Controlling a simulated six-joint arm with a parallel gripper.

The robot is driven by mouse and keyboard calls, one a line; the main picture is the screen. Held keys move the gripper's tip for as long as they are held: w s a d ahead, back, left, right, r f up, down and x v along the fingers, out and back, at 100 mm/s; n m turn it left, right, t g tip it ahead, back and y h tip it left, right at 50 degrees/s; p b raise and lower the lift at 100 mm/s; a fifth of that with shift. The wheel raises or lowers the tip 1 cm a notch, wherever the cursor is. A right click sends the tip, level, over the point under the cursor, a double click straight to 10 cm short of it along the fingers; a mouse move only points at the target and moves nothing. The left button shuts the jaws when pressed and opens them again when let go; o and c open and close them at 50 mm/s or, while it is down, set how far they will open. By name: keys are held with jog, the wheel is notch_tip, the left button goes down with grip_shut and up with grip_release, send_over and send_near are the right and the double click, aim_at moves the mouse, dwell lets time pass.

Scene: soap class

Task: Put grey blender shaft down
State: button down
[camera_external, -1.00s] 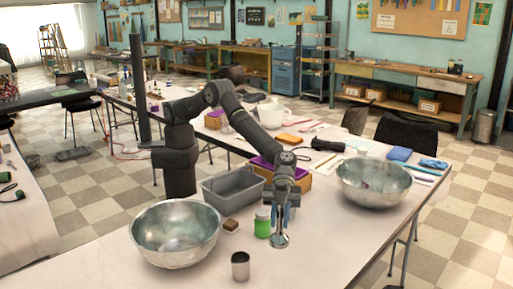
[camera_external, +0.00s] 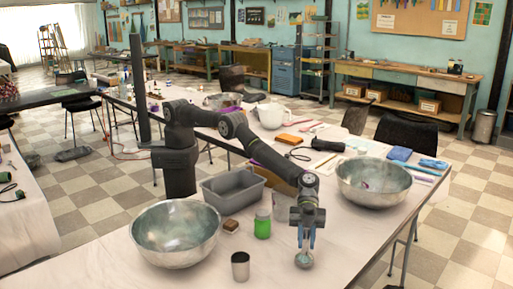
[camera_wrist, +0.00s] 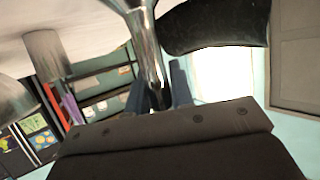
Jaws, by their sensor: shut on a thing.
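The grey blender shaft (camera_external: 304,259) hangs upright from my gripper (camera_external: 307,238), its shiny round head pointing down at the front of the white table (camera_external: 345,235). The head is at or just above the tabletop; I cannot tell whether it touches. My blue gripper fingers are shut on the shaft. In the wrist view the chrome shaft (camera_wrist: 148,58) runs from between the fingers up to the top edge, where its head is cut off.
A green jar (camera_external: 262,226), a brown block (camera_external: 231,226) and a metal cup (camera_external: 240,265) stand left of my gripper. A steel bowl (camera_external: 175,240) is farther left, another (camera_external: 373,185) is right. A grey bin (camera_external: 233,190) is behind. Table right of the shaft is clear.

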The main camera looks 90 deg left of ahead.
jog(key=shift+f, duration=0.25)
jog(key=shift+f, duration=0.1)
jog(key=shift+f, duration=0.15)
jog(key=c, duration=1.3)
grip_release()
jog(key=shift+r, duration=0.2)
jog(key=v, duration=1.2)
jog(key=shift+f, duration=0.1)
